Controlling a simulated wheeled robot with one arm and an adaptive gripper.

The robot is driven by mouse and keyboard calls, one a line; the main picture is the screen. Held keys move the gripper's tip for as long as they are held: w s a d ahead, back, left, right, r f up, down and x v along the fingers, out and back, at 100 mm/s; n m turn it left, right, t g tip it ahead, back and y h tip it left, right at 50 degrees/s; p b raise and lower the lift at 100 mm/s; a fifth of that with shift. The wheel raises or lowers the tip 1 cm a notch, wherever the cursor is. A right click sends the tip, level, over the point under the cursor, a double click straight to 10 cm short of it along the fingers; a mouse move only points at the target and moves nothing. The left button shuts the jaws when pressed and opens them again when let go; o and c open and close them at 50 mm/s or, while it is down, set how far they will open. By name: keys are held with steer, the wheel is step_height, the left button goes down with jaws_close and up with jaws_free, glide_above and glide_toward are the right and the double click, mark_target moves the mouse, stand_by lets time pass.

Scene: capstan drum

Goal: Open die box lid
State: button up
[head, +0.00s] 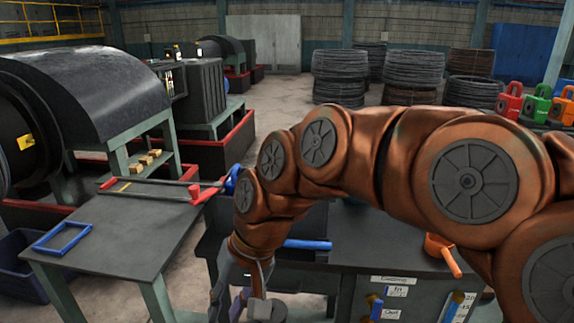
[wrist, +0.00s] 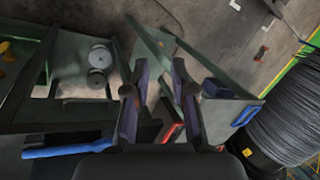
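A dark bench-top unit (head: 350,255) stands behind and below my arm, and a blue bar (head: 306,244) lies along it. I take this to be the die box and its lid's handle, but my arm hides much of it. A similar blue bar (wrist: 65,151) shows at lower left in the wrist view. My gripper (head: 255,300) hangs low at the front, left of the blue bar and apart from it, partly cut off by the picture edge. In the wrist view my gripper (wrist: 159,72) has its fingers spread, with nothing between them.
An orange-handled item (head: 442,250) sits at right on the bench. The wrist view shows grey discs (wrist: 100,56) and a wire-wound drum (wrist: 285,110). Floor shows between table and bench.

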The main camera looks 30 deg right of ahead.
steer(key=w+d+r+m+t+y+b, duration=0.2)
steer(key=w+d+r+m+t, duration=0.1)
steer(key=w+d+r, duration=0.3)
steer(key=w+d+r+m+t+y+b, duration=0.1)
steer(key=w+d+r+m+t+y, duration=0.15)
steer(key=w, duration=0.55)
steer(key=w+d+r+m+t+b, duration=0.1)
steer(key=d+m+t, duration=0.1)
steer(key=d, duration=0.6)
steer(key=w+d+m+t+b, duration=0.1)
steer(key=d+m, duration=0.3)
steer(key=d, duration=0.4)
steer(key=w+d+r+m+t+h, duration=0.1)
steer(key=d+m+t, duration=0.3)
steer(key=d, duration=0.4)
steer(key=shift+w+d+r+b, duration=0.3)
steer(key=shift+w+r+b, duration=0.05)
steer(key=shift+b, duration=0.05)
steer(key=shift+p+x, duration=0.55)
steer(key=shift+x, duration=3.35)
steer(key=shift+c, duration=0.4)
steer(key=shift+f, duration=0.1)
jaws_close()
steer(key=shift+a, duration=0.1)
